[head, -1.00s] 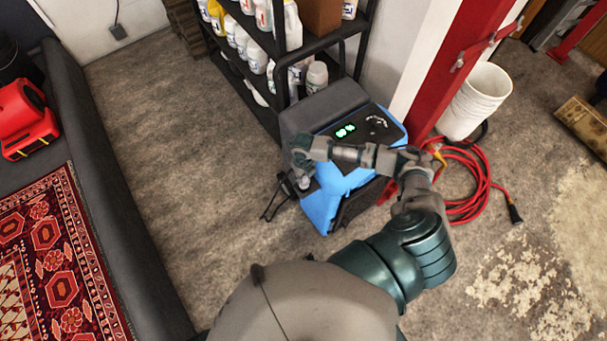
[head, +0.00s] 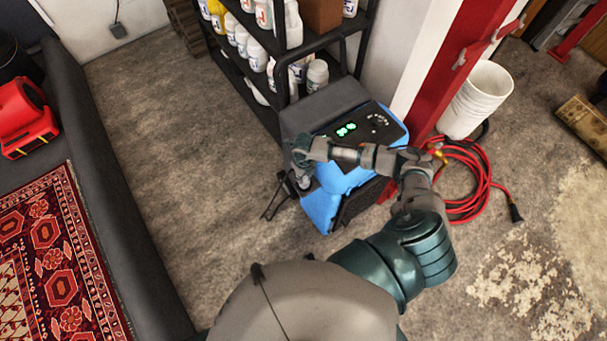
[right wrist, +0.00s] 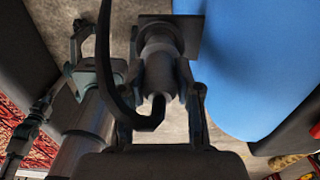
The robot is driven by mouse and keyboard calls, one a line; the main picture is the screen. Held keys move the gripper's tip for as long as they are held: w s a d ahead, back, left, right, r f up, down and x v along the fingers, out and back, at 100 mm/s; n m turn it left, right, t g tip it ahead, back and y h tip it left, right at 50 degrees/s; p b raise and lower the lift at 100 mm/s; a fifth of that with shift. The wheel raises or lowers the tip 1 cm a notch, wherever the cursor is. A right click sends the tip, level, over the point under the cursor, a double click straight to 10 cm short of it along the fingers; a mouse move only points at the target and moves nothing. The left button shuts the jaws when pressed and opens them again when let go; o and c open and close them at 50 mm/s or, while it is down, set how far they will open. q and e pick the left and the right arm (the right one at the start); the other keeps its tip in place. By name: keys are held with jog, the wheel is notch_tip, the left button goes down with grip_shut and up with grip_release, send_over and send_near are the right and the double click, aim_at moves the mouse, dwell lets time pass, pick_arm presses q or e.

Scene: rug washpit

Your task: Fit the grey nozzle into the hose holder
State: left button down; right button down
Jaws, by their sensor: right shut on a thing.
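The grey nozzle (right wrist: 160,72) is between the fingers of my right gripper (right wrist: 160,95) in the right wrist view, and the gripper is shut on it. Its far end meets a dark square plate with a collar, which looks like the hose holder (right wrist: 192,36). I cannot tell how deep the nozzle sits in it. A black hose (right wrist: 104,55) loops from the nozzle's near end. In the head view my right gripper (head: 300,158) is at the left side of the blue machine (head: 322,207), and the nozzle and holder are mostly hidden there. My left gripper is not clearly seen.
The black shelf rack (head: 268,103) with bottles stands behind the machine. Open floor lies left, towards the grey edge and patterned rug (head: 62,260).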

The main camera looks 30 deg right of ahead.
jog(key=shift+f+b, duration=0.55)
jog(key=shift+f, duration=0.55)
jog(key=c, duration=0.7)
grip_release()
notch_tip(320, 180, up, 12)
jog(key=shift+f, duration=0.1)
